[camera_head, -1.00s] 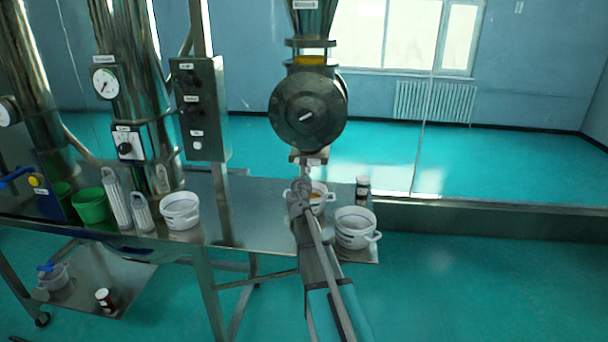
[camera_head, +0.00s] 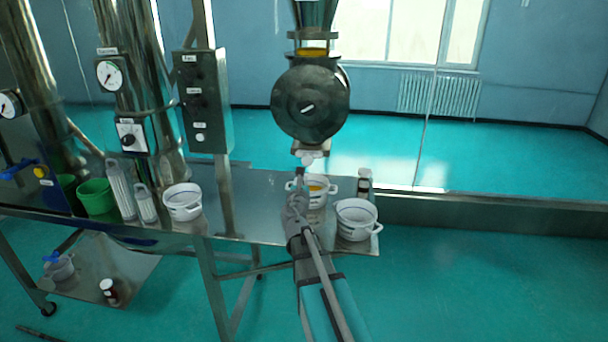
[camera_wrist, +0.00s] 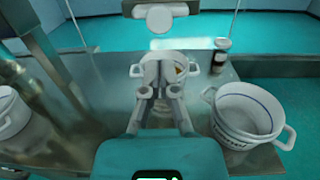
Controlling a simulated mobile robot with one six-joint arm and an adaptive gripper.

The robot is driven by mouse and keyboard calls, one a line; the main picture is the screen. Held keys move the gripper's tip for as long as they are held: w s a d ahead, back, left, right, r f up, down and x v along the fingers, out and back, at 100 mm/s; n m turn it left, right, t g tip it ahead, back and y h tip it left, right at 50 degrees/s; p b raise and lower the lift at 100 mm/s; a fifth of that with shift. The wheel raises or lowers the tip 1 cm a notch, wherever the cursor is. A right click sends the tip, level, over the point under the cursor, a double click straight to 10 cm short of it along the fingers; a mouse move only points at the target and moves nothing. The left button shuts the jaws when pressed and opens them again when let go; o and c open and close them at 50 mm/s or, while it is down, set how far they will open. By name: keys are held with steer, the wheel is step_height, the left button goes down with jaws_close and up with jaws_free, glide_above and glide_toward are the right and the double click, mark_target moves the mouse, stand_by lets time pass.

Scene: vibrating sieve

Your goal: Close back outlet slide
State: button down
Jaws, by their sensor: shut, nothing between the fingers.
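The round sieve housing (camera_head: 310,104) has an outlet below it with a slide (camera_head: 308,157) that ends in a pale round knob. In the wrist view the slide plate and its knob (camera_wrist: 159,18) are at the top centre, ahead of my fingertips. I cannot tell for certain how far in the slide sits. My gripper (camera_head: 299,174) is just below and in front of the outlet. In the wrist view my gripper (camera_wrist: 162,63) has its fingers together with nothing between them, apart from the knob. The fingers hide part of the pot behind them.
A white pot (camera_head: 318,191) with orange contents stands under the outlet. A second white pot (camera_head: 356,220) and a small dark jar (camera_head: 364,183) are to its right. A white pot (camera_head: 182,203) and a control box (camera_head: 204,102) are left.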

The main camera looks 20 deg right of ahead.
steer(key=v, duration=0.3)
steer(key=shift+s+a, duration=0.1)
steer(key=shift+s, duration=0.05)
stand_by(0.6)
steer(key=s+a+f+m+g+y, duration=0.1)
steer(key=s+a+f+m+g, duration=0.1)
steer(key=s+f+m+g, duration=0.6)
steer(key=s+a+f+m+g+y, duration=0.15)
steer(key=f+m, duration=0.25)
steer(key=m, duration=0.8)
steer(key=s+a+f+m+g+y, duration=0.3)
steer(key=s+a, duration=0.3)
steer(key=a, duration=0.2)
steer(key=s+a+f+m+g+y, duration=0.3)
steer(key=s+a+f+m+y, duration=0.1)
steer(key=a, duration=0.4)
steer(key=s+m, duration=0.1)
steer(key=m, duration=0.1)
steer(key=shift+s+m, duration=0.3)
steer(key=shift+s, duration=0.1)
